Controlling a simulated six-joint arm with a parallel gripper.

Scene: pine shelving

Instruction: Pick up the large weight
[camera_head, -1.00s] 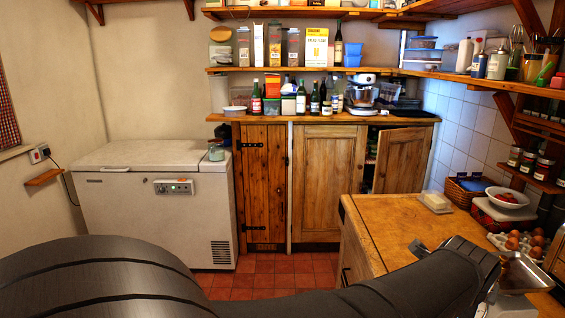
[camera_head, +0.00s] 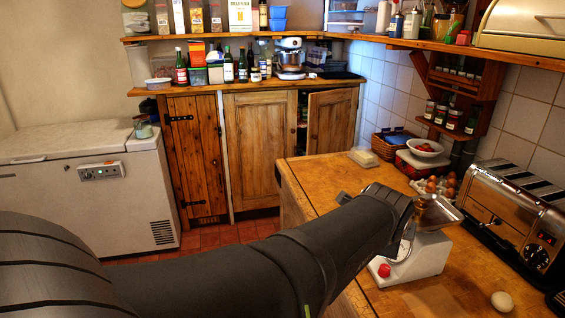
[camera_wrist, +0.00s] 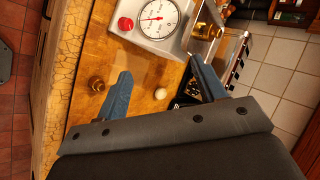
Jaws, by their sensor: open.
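A white kitchen scale (camera_head: 428,258) with a red knob stands on the counter (camera_head: 325,175); it also shows ahead of my fingers in the wrist view (camera_wrist: 178,38). An egg (camera_head: 502,301) lies near a toaster (camera_head: 508,205). A butter dish (camera_head: 364,157) and basket (camera_head: 392,145) stand farther back.

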